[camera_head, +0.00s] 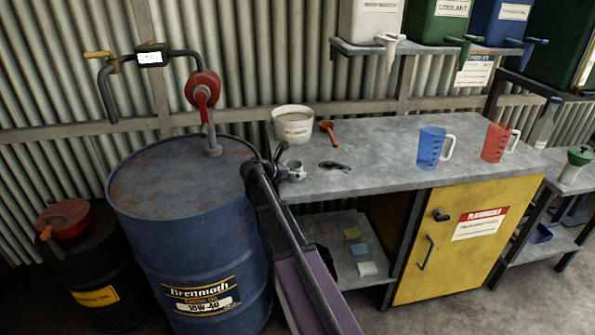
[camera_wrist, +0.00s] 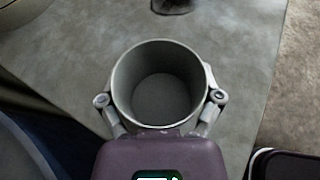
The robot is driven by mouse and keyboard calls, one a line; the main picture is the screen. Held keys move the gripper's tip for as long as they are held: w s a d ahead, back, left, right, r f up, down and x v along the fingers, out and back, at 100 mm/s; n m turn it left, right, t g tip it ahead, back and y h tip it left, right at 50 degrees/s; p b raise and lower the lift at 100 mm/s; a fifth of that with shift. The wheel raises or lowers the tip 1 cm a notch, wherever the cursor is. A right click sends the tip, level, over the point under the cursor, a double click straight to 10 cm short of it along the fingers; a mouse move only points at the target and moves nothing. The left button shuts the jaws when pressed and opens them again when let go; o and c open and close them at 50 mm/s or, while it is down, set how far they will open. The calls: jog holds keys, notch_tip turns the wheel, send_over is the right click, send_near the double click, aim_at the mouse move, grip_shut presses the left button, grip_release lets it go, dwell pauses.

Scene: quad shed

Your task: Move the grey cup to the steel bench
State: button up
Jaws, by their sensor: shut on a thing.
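The grey cup (camera_wrist: 160,60) is an open, empty round cup seen from above in the wrist view. My gripper (camera_wrist: 160,100) is shut on it, with one finger on each side. In the head view the grey cup (camera_head: 294,169) shows small at the left end of the steel bench (camera_head: 385,150), in my gripper (camera_head: 285,165). The cup looks upright. It is over or close to the bench's left front corner, beside the blue drum. I cannot tell whether its base touches the bench top.
A white tub (camera_head: 293,128), an orange scoop (camera_head: 329,132) and a dark patch or rag (camera_head: 335,166) are near the cup. A blue jug (camera_head: 430,150) and red jug (camera_head: 494,143) stand farther right. The blue drum (camera_head: 195,230) stands left. The middle of the bench is clear.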

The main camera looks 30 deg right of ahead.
jog(key=shift+f, duration=0.2)
jog(key=o, duration=0.9)
jog(key=shift+r, duration=0.1)
jog(key=shift+r, duration=0.15)
jog(key=shift+a+r+p, duration=0.15)
jog(key=shift+a+p, duration=0.1)
jog(key=shift+p, duration=0.05)
jog(key=p+v, duration=0.4)
jog(key=v, duration=0.7)
jog(key=shift+s+a, duration=0.15)
jog(key=shift+a, duration=0.05)
